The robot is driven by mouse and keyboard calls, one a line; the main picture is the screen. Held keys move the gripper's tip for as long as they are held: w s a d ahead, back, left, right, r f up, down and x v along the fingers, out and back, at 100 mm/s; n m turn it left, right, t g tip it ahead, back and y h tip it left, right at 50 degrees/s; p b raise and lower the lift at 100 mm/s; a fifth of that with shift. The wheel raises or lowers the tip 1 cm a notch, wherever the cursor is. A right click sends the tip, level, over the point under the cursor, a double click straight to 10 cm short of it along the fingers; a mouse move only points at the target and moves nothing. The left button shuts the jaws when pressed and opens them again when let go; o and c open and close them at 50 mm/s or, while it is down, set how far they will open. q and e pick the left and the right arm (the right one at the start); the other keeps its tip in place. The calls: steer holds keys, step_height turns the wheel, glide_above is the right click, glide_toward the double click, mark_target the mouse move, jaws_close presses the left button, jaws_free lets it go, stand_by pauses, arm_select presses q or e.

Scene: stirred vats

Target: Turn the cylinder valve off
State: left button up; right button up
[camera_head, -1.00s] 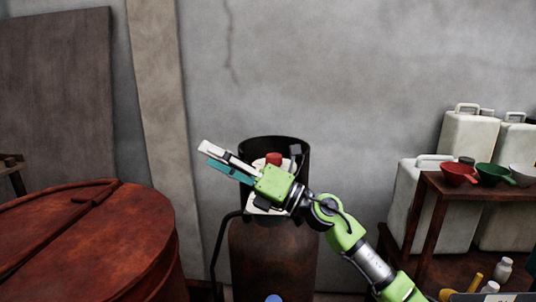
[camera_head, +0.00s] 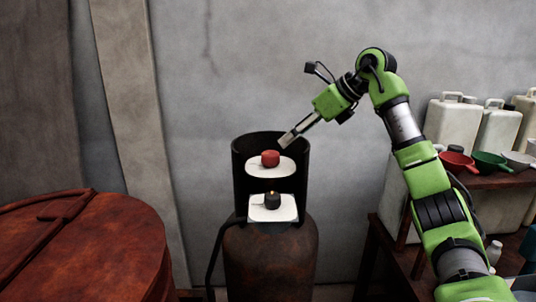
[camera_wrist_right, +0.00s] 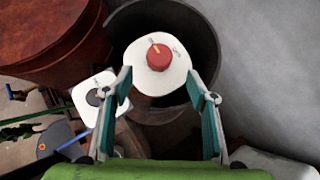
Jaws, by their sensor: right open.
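The gas cylinder (camera_head: 270,262) is rusty brown and stands against the wall, with a dark open collar (camera_head: 240,170) at its top. A red valve knob (camera_head: 270,158) sits on a white plate (camera_head: 262,172) in the collar. A black knob (camera_head: 272,200) sits on a second white plate (camera_head: 286,213) below it. My right gripper (camera_head: 286,141) is above and just right of the red knob, pointing down-left at it. In the right wrist view the red knob (camera_wrist_right: 159,56) lies ahead, beyond the open, empty fingers (camera_wrist_right: 165,88). My left gripper is not in view.
A rusty lidded vat (camera_head: 90,245) stands at the left. The wall behind the cylinder is clear.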

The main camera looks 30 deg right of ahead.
mark_target(271, 153)
steer(key=p+x, duration=0.1)
steer(key=x, duration=1)
steer(key=shift+w+a+f, duration=0.15)
steer(key=c, duration=1.1)
